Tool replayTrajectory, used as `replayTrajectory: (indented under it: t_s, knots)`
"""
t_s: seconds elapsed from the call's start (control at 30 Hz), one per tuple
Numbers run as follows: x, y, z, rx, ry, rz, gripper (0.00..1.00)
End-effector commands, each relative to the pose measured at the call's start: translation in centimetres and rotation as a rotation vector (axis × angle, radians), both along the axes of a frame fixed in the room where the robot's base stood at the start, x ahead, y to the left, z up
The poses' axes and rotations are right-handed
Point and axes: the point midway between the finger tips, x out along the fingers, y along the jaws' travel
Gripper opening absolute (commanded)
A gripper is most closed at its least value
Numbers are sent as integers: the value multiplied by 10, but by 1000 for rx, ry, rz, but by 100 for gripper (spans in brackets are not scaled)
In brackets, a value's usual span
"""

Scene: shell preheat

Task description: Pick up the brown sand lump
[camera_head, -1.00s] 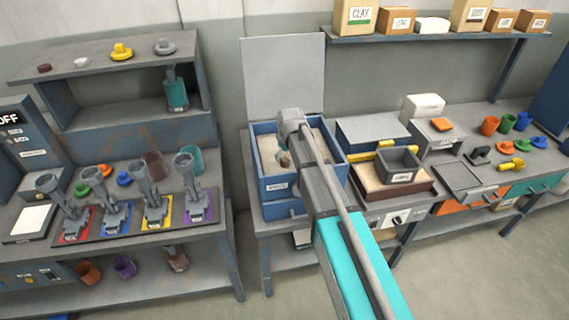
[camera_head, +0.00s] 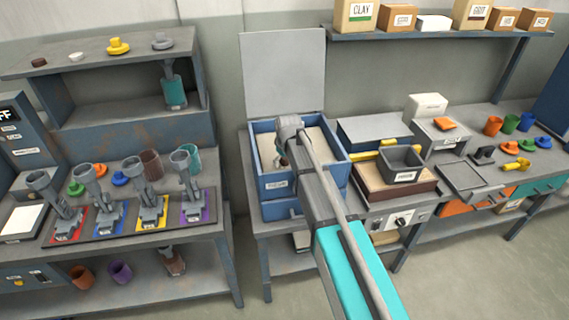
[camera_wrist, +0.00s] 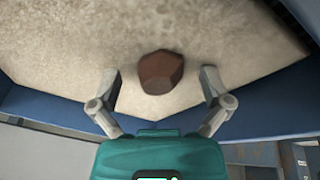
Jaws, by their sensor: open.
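The brown sand lump (camera_wrist: 161,72) shows in the wrist view as a dark reddish-brown faceted lump. It lies on pale sand (camera_wrist: 60,55) inside the blue bin (camera_head: 333,157). My gripper (camera_wrist: 160,75) is open, with one finger on each side of the lump in the picture. Clear gaps show between the lump and both fingers. In the head view my arm and wrist cover part of the bin, and the lump is hidden there.
The bin's raised grey lid (camera_head: 283,75) stands behind it. To the right are a wooden tray (camera_head: 385,195) and a grey box (camera_head: 401,160). A bench at the left holds several grey clamp-like devices (camera_head: 90,180). Pale sand around the lump is clear.

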Motion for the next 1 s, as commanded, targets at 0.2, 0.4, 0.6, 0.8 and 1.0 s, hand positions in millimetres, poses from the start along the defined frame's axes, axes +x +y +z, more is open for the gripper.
replayTrajectory:
  t_s: [0.2,0.4,0.6,0.8,1.0]
  knots:
    - [0,0,0,0,0,0,98]
    - [0,0,0,0,0,0,98]
    - [0,0,0,0,0,0,78]
    - [0,0,0,0,0,0,40]
    - [0,0,0,0,0,0,6]
